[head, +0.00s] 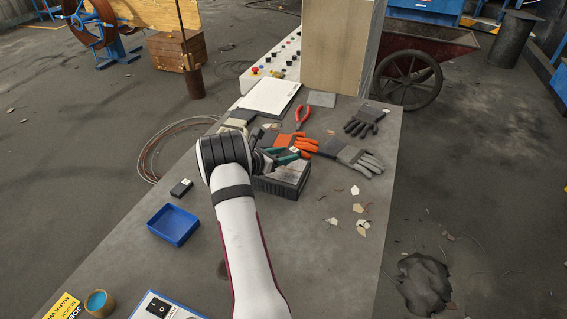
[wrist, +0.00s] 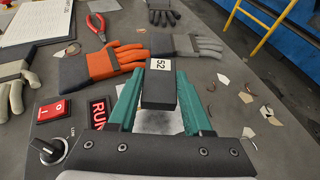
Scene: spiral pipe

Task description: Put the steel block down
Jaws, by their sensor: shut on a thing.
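My gripper (wrist: 160,100) has green fingers and is shut on a dark steel block (wrist: 158,88) with a white label reading 52. In the head view my gripper (head: 288,157) is over a dark box (head: 280,186) with a grey top, near the middle of the table. The held block is mostly hidden there by my arm and fingers. Part of a light grey surface shows below the block between the fingers in the wrist view. I cannot tell whether the block touches it.
Orange-and-grey gloves (head: 305,144), red-handled pliers (head: 303,115) and dark gloves (head: 366,120) lie beyond the box. Pale shards (head: 358,208) lie to its right. A blue tray (head: 173,225) and a small black block (head: 181,187) are at left. The table's right front is clear.

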